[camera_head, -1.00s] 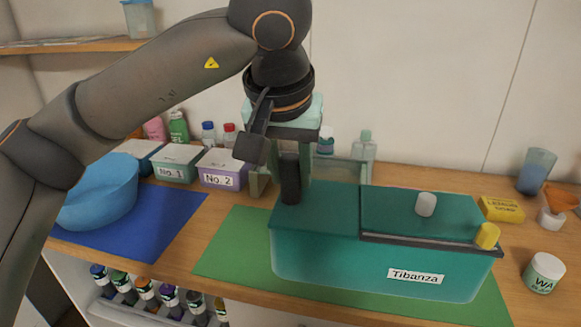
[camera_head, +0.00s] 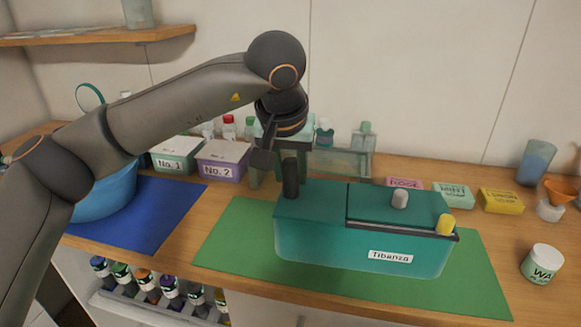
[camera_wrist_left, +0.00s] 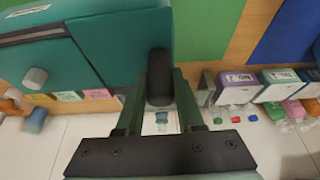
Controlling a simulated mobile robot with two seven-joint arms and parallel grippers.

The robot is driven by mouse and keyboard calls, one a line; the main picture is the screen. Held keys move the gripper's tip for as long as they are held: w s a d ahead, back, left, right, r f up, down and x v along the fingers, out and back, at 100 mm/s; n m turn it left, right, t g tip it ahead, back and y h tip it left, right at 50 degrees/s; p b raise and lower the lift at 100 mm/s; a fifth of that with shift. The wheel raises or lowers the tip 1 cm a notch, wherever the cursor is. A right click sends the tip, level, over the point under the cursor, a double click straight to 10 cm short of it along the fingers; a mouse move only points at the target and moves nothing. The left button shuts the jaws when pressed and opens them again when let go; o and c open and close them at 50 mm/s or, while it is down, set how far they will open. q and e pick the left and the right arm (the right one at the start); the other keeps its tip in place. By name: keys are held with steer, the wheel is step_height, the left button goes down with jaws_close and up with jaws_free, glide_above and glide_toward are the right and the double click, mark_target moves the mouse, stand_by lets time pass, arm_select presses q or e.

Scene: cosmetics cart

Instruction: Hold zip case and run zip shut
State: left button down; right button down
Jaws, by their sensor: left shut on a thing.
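The teal zip case (camera_head: 320,237), labelled "Tibanza", is over the green mat at centre right. Its top has a dark zip track, a grey knob (camera_head: 400,198) and a yellow pull (camera_head: 445,224) at the right end. A black upright tab (camera_head: 290,178) stands at its left end. My left gripper (camera_head: 289,160) comes down from above and is shut on this tab. The left wrist view shows the tab (camera_wrist_left: 159,72) between the two fingers (camera_wrist_left: 158,104), with the case (camera_wrist_left: 125,40) beyond. Whether the case touches the mat is unclear. My right gripper is out of view.
Soap bars (camera_head: 453,195) lie behind the case, with a white jar (camera_head: 542,264) to its right. Boxes No. 1 (camera_head: 174,160) and No. 2 (camera_head: 222,165) and a blue bowl (camera_head: 108,193) are left. The green mat (camera_head: 228,240) is bare left of the case.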

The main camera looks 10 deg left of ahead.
arm_select(q)
steer(key=shift+w+a+f, duration=0.25)
steer(key=shift+w+f, duration=0.8)
steer(key=shift+w, duration=0.15)
steer(key=shift+w+a+f, duration=0.2)
steer(key=shift+w+f, duration=0.85)
steer(key=shift+w, duration=0.1)
steer(key=shift+w+a+f, duration=0.1)
steer(key=shift+w+f, duration=0.35)
steer(key=shift+w, duration=0.1)
steer(key=shift+w+f, duration=0.1)
steer(key=shift+f, duration=0.25)
